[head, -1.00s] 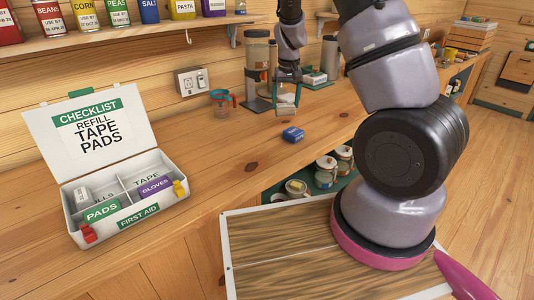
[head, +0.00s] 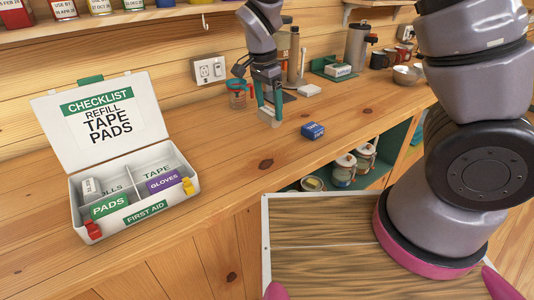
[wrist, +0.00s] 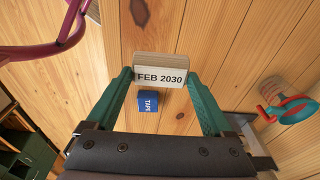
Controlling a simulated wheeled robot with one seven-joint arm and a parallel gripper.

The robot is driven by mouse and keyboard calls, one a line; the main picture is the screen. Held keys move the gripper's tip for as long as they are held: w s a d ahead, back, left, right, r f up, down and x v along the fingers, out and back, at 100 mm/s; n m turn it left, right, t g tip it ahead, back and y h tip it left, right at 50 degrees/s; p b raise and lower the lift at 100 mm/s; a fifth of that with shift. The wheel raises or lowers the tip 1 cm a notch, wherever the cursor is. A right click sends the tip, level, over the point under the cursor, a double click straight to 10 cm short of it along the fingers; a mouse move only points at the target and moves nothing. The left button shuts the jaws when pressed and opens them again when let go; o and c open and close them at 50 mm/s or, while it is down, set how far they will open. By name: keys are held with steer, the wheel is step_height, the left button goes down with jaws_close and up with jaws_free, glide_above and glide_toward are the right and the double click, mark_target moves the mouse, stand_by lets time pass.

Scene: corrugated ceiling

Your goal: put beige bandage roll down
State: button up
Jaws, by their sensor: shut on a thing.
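My gripper (head: 268,98) has green fingers and is shut on a beige bandage roll (head: 270,117), holding it over the wooden counter. In the wrist view the roll (wrist: 160,60) sits between the fingertips (wrist: 160,78), with a white label reading "FEB 2030" facing the camera. I cannot tell its exact height above the counter. An open white first-aid box (head: 140,221) stands to the left. Its compartments are marked PADS, TAPE, GLOVES and partly hidden "…OLLS", where a small white item (head: 90,187) stands.
A blue tape box (head: 312,130) lies on the counter right of my gripper; it also shows in the wrist view (wrist: 148,103). Counter between the first-aid box and gripper is clear.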

steer(key=shift+s+a, duration=0.3)
steer(key=shift+s, duration=0.1)
steer(key=shift+m, duration=0.3)
step_height(320, 180, down, 10)
steer(key=shift+a+r, duration=0.1)
steer(key=shift+s, duration=0.1)
steer(key=o, duration=1.5)
steer(key=shift+f, duration=0.2)
steer(key=shift+r, duration=0.1)
